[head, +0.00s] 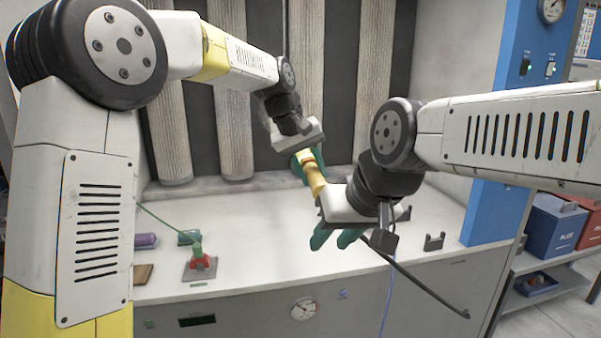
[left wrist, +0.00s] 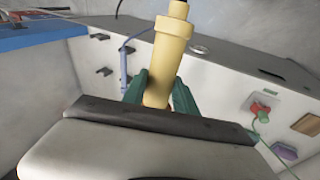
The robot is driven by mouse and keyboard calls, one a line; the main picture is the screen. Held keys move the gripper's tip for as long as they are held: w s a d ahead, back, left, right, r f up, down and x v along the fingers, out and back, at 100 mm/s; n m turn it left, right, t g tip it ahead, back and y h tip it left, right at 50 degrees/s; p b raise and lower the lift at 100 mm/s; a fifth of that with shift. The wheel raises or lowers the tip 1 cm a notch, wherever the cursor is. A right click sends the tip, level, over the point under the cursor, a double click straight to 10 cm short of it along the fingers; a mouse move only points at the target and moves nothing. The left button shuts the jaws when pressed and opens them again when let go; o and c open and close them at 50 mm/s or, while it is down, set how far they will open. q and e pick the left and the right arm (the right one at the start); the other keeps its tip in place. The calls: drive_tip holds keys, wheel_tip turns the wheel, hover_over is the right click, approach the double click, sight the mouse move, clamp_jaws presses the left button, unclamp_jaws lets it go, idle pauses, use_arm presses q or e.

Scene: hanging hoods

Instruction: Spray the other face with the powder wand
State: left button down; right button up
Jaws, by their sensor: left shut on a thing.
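My left gripper (head: 304,167) is shut on the yellow body of the powder wand (head: 313,178). In the left wrist view the yellow body (left wrist: 163,70) stands between the teal fingers (left wrist: 158,92) and narrows to a dark end at the top. My right gripper (head: 336,238) is in front of and below it, with its two teal fingers spread apart and nothing visible between them. A thin dark rod (head: 425,286) comes out beyond the right gripper, roughly in line with the yellow body. Their join is hidden. No face to be sprayed is clearly seen.
A pale counter (head: 255,265) runs below both arms. On it at left are a red and green fitting (head: 200,262) and a purple block (head: 145,240). A dark bracket (head: 434,242) is at right. Ribbed columns (head: 235,100) stand behind; a blue post (head: 505,160) bounds the right.

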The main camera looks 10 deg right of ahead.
use_arm(q)
drive_tip(key=shift+r, duration=0.15)
drive_tip(key=shift+r, duration=1.4)
drive_tip(key=shift+f, duration=3)
drive_tip(key=shift+r, duration=2.7)
drive_tip(key=shift+s+r, duration=0.15)
drive_tip(key=shift+r, duration=0.2)
drive_tip(key=s, duration=0.9)
drive_tip(key=shift+s+d, duration=0.2)
drive_tip(key=shift+s, duration=0.2)
drive_tip(key=shift+f, duration=0.1)
